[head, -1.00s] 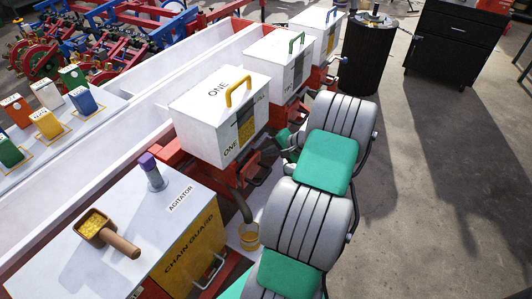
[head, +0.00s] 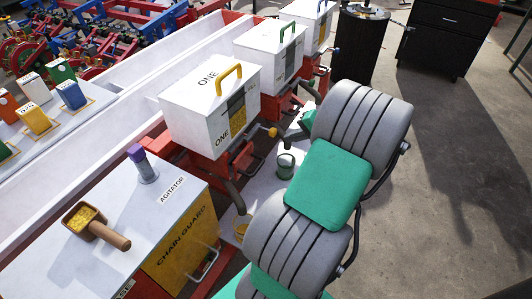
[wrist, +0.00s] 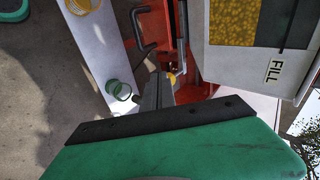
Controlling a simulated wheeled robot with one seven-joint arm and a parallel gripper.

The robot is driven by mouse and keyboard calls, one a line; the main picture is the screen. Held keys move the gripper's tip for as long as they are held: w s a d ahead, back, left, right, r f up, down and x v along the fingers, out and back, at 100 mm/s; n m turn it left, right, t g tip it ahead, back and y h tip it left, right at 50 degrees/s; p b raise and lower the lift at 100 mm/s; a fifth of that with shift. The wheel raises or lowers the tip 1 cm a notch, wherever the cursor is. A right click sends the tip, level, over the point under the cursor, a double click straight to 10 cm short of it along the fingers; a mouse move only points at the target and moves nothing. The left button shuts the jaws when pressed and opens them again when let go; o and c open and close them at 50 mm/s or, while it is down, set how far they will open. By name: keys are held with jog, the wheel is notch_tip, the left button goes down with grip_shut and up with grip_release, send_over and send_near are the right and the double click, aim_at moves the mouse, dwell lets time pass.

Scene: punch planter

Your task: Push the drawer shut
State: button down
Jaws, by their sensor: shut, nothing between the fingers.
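The black cabinet (head: 440,45) at the top right of the head view has a drawer front with a pale handle (head: 449,20); it looks closed, though its top is cut off. I see no clearly open drawer. My gripper (wrist: 160,80) shows in the wrist view as grey fingers, shut and empty. Its tips point at a yellow knob beside the white box marked ONE (head: 205,105); I cannot tell whether they touch. The knob (head: 272,131) also shows in the head view, at the box's lower right. There my gripper is mostly hidden behind my arm.
A green cup (head: 286,165) and a partly hidden yellow cup (head: 240,232) stand on a white surface below the box. A scoop of yellow grain (head: 86,217) and a purple-capped agitator (head: 142,165) are on the near white box. Open floor lies to the right.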

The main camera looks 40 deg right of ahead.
jog(key=a+f, duration=0.2)
jog(key=a, duration=0.4)
jog(key=y+b, duration=0.1)
send_near(244, 155)
jog(key=x, duration=0.5)
jog(key=shift+f, duration=0.55)
jog(key=shift+w, duration=0.35)
